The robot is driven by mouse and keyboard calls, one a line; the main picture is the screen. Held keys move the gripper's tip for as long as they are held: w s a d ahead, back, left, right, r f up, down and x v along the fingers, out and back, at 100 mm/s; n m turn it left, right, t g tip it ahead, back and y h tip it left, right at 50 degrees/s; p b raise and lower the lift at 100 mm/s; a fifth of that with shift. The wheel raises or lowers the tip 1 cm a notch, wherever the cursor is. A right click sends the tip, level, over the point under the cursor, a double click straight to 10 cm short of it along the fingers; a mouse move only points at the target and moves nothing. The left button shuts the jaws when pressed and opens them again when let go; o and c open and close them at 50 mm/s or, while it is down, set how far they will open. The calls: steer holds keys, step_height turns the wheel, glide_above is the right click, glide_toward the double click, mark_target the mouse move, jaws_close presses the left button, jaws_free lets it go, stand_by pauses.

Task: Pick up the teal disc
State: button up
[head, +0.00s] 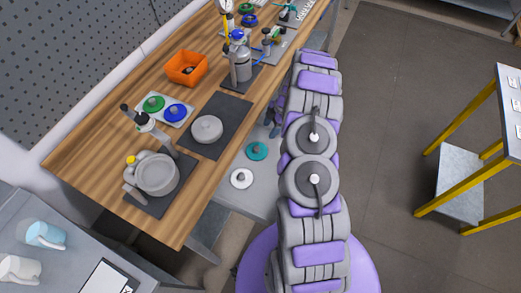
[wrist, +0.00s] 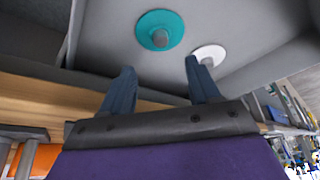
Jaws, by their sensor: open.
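The teal disc (head: 256,151) lies flat on a grey lower shelf (head: 262,180) beneath the bench's front edge. In the wrist view the teal disc (wrist: 178,22) shows a grey knob at its middle, beyond my fingertips. My gripper (wrist: 158,66) is open, with nothing between its two dark blue fingers. The fingers are apart from the disc. In the head view my gripper is mostly hidden behind my arm, close to the bench edge.
A white disc (head: 241,178) lies on the same shelf near the teal one; one finger partly overlaps it in the wrist view. The wooden bench (head: 85,150) overhangs the shelf. It holds an orange bin (head: 187,68), green and blue discs, and metal equipment.

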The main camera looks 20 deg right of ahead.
glide_above(257, 148)
steer(key=f, duration=0.3)
steer(key=d+f, duration=0.1)
steer(key=shift+s+f, duration=0.25)
steer(key=shift+s, duration=0.05)
steer(key=shift+s+d+f, duration=0.3)
steer(key=shift+d+f, duration=0.45)
steer(key=shift+f, duration=0.2)
steer(key=shift+w+d+f, duration=0.35)
steer(key=shift+d+f, duration=0.15)
steer(key=shift+d, duration=0.05)
steer(key=shift+w+d+f, duration=0.35)
steer(key=shift+d+f, duration=0.15)
steer(key=shift+d, duration=0.05)
steer(key=shift+s, duration=0.1)
steer(key=a+f, duration=0.1)
steer(key=a, duration=0.1)
steer(key=a+f, duration=0.2)
steer(key=a, duration=0.1)
steer(key=shift+s+a, duration=0.15)
steer(key=shift+a, duration=0.15)
steer(key=shift+f, duration=0.2)
steer(key=shift+d+f, duration=0.2)
steer(key=shift+d, duration=0.6)
steer(key=c, duration=0.4)
steer(key=shift+a, duration=0.2)
steer(key=c, duration=0.5)
jaws_close()
